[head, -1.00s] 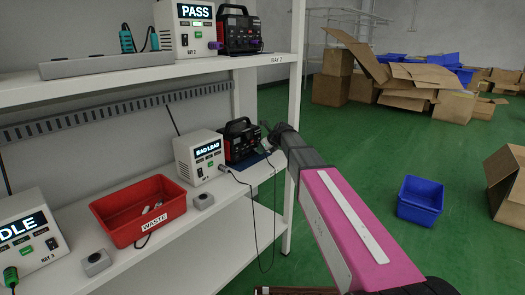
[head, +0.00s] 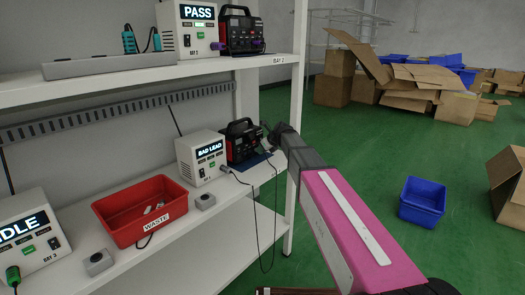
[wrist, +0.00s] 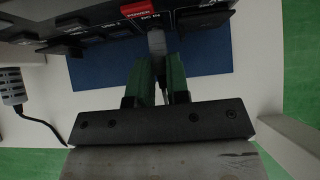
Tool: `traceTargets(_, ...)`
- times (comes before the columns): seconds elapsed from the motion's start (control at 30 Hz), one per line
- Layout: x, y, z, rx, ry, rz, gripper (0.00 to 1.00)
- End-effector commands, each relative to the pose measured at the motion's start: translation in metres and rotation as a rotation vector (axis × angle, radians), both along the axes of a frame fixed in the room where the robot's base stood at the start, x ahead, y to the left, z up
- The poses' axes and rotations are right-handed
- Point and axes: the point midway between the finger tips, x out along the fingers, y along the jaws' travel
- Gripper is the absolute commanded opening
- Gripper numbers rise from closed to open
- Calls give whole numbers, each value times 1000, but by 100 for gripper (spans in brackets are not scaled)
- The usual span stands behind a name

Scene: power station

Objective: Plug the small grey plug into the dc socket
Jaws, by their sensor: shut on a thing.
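The small grey plug (wrist: 157,42) is between the green fingers of my gripper (wrist: 158,70) in the wrist view. My gripper is shut on it. The plug's front end meets the front panel of the black unit (wrist: 95,22), just below a red label; the dc socket is hidden behind it. I cannot tell how deep the plug sits. In the head view the black unit (head: 240,146) stands on the lower shelf, with my gripper (head: 267,132) at its right side. The plug is too small to make out there.
A white tester reading BAD LEAD (head: 203,158) stands left of the unit, with a grey connector (wrist: 12,85) and black cable. A blue mat (wrist: 95,72) lies under the unit. A red WASTE bin (head: 118,212) is further left. The shelf post (head: 295,100) is close to my arm.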

Motion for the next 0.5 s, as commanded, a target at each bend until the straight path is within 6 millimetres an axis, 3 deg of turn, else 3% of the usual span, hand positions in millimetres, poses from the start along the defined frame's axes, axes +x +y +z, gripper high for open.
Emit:
traceTargets(0.33, 3, 3, 0, 0, 0, 0, 0)
traceTargets(0.37, 3, 3, 0, 0, 0, 0, 19)
traceTargets(0.43, 2, 3, 0, 0, 0, 0, 42)
traceTargets(0.5, 2, 3, 0, 0, 0, 0, 46)
